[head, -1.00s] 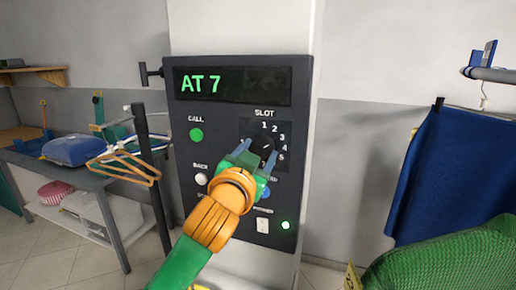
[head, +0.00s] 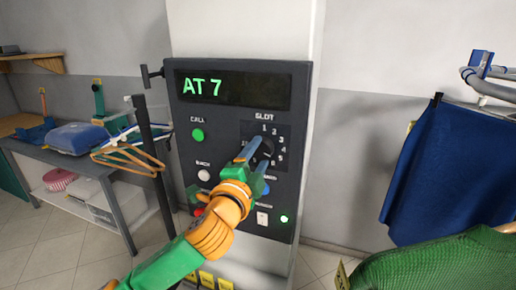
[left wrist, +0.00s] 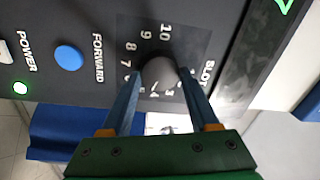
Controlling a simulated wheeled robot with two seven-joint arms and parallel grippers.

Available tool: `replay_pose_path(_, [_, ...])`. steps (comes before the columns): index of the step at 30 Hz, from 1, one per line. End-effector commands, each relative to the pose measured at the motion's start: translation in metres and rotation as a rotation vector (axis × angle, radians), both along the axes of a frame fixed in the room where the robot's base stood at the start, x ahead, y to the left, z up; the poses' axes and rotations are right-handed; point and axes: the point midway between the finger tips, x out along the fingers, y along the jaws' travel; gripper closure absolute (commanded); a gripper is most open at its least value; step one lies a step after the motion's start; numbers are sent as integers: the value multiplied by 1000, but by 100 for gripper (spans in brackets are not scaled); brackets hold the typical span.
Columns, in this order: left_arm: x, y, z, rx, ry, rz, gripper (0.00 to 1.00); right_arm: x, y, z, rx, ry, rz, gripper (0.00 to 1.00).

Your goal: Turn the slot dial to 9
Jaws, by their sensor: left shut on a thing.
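The slot dial (head: 265,148) is a dark round knob on the black control panel (head: 240,222), ringed by white numbers. My left gripper (head: 258,160) has its two blue fingers on either side of the knob and is shut on it. In the left wrist view the knob (left wrist: 158,72) sits between the fingertips, with 10, 9, 8 and 7 readable beside it. A small light mark on the knob seems to point to the lower right in the head view, around 5 or 6. The display (head: 232,89) reads "AT 7". My right gripper is not in view.
A green call button (head: 198,134), a white back button (head: 204,175), a blue forward button (left wrist: 68,58) and a power switch (head: 263,218) surround the dial.

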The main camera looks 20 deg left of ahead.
Motion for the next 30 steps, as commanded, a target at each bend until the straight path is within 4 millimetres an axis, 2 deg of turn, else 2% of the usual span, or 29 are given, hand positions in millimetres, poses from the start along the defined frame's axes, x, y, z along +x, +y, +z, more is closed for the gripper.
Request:
replay_pose_path(3, [0,1,5,110,-6,2,95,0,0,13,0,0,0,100])
replay_pose_path(15, [0,2,3,490,-19,2,95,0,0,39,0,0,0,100])
replay_pose_path(30, [0,3,1,963,-38,4,95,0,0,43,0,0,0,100])
